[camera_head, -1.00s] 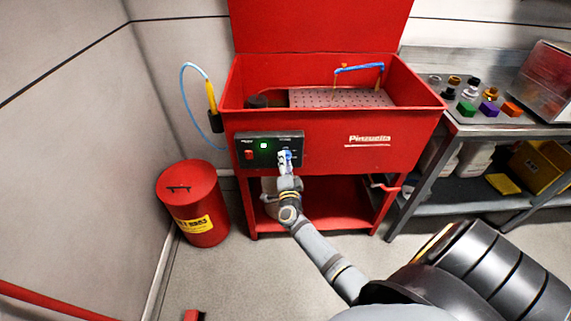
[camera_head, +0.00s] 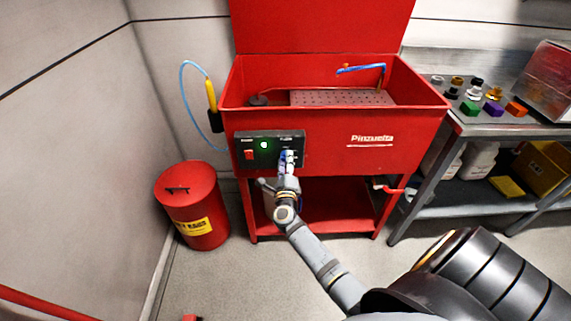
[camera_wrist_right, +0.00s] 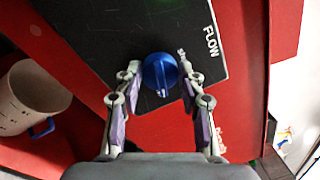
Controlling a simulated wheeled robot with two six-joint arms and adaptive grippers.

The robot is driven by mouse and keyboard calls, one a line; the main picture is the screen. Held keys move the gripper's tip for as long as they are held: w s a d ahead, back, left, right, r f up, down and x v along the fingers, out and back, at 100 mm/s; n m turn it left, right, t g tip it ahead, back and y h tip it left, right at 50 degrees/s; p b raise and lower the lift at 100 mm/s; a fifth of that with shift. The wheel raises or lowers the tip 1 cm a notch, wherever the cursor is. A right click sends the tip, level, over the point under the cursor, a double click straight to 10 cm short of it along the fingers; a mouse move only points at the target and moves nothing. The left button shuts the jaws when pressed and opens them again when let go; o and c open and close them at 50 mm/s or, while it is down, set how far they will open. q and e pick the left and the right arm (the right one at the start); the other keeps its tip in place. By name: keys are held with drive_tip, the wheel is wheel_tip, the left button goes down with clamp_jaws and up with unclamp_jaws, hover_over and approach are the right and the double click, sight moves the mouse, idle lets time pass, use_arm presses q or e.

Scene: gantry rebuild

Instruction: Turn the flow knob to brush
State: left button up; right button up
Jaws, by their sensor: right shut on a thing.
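The blue flow knob (camera_wrist_right: 160,72) sits on the black control panel (camera_wrist_right: 110,25), beside the white FLOW lettering. A pale mark on the knob points toward the lower edge of the right wrist view. Small lettering beside the knob is partly covered by a finger, and I cannot read a brush label. My right gripper (camera_wrist_right: 159,76) is shut on the knob, one finger on each side. In the head view the right gripper (camera_head: 287,160) covers most of the knob at the right part of the panel (camera_head: 258,136). My left gripper is not in view.
The panel is on the front of a red parts washer (camera_head: 340,135), with a lit green light (camera_head: 264,145) and a red switch (camera_head: 249,155). A red bin (camera_head: 192,205) stands left. A metal bench (camera_head: 520,131) with small coloured parts stands right.

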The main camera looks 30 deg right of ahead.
drive_tip(key=shift+f+m, duration=0.1)
drive_tip(key=shift+m, duration=1.1)
drive_tip(key=shift+b, duration=0.3)
drive_tip(key=o, duration=1.2)
drive_tip(key=shift+c, duration=0.2)
drive_tip(key=shift+s, duration=0.1)
drive_tip(key=v, duration=1.1)
drive_tip(key=shift+s+a, duration=0.3)
drive_tip(key=shift+a, duration=0.05)
